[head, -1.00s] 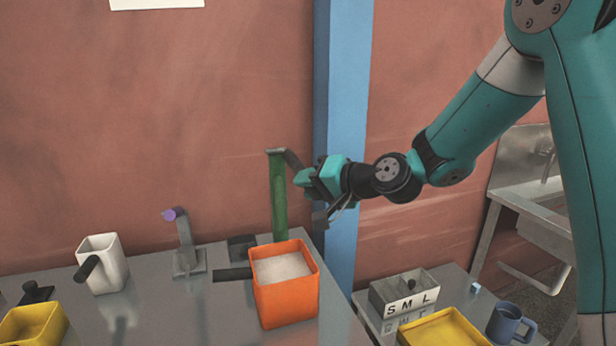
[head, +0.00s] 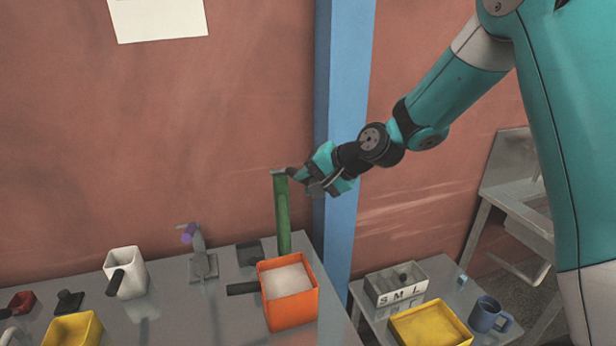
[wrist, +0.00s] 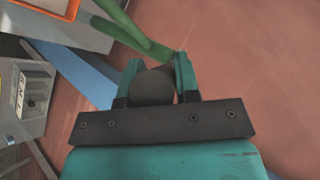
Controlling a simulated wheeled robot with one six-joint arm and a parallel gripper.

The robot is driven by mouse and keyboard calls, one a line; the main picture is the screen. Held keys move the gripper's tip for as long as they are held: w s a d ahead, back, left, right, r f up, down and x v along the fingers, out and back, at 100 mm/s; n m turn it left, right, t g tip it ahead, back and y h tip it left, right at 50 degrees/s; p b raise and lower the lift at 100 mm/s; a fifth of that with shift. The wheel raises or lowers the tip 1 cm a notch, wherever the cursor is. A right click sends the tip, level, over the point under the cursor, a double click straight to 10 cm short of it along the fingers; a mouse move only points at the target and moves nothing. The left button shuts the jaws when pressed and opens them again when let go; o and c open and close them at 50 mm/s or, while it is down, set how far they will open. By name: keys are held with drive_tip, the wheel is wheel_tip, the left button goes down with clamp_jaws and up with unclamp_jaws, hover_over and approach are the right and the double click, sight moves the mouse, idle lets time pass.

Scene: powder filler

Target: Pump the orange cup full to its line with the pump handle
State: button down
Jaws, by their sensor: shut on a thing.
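The orange cup (head: 290,310) stands upright on the grey table beside the foot of the green pump post (head: 283,215). Its black handle points left. Pale powder (head: 287,281) fills it to somewhat below the rim; I cannot make out its line. My gripper (head: 303,180) is at the top of the post, shut on the pump handle. In the wrist view, a dark rounded grip (wrist: 153,86) sits between the jaws, with the green post beyond. Part of the orange cup (wrist: 8,18) shows at the upper left edge there. The handle is mostly hidden by the gripper in the head view.
A white cup (head: 127,272), a yellow cup (head: 72,333) and a grey stand with a purple knob (head: 188,234) are to the left. A blue post (head: 342,130) rises just behind my gripper. A lower table at right holds a yellow tray (head: 432,330) and blue mug (head: 487,315).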

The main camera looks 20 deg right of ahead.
drive_tip(key=shift+r, duration=0.2)
drive_tip(key=c, duration=0.8)
unclamp_jaws()
drive_tip(key=shift+c, duration=0.2)
drive_tip(key=b+v, duration=0.5)
drive_tip(key=v, duration=1.2)
drive_tip(key=shift+d, duration=0.25)
drive_tip(key=shift+s, duration=0.1)
drive_tip(key=s+a+f+n+g+b, duration=0.45)
drive_tip(key=s+a+f+n, duration=0.25)
drive_tip(key=s+a+f, duration=0.4)
drive_tip(key=s+a+f+n+g+h+b, duration=0.2)
drive_tip(key=s+f+n, duration=0.4)
drive_tip(key=s, duration=0.5)
drive_tip(key=shift+s+a+n+g+h+b, duration=0.35)
drive_tip(key=shift+a+n+g+h+b, duration=0.05)
drive_tip(key=shift+a+n+g+b, duration=0.2)
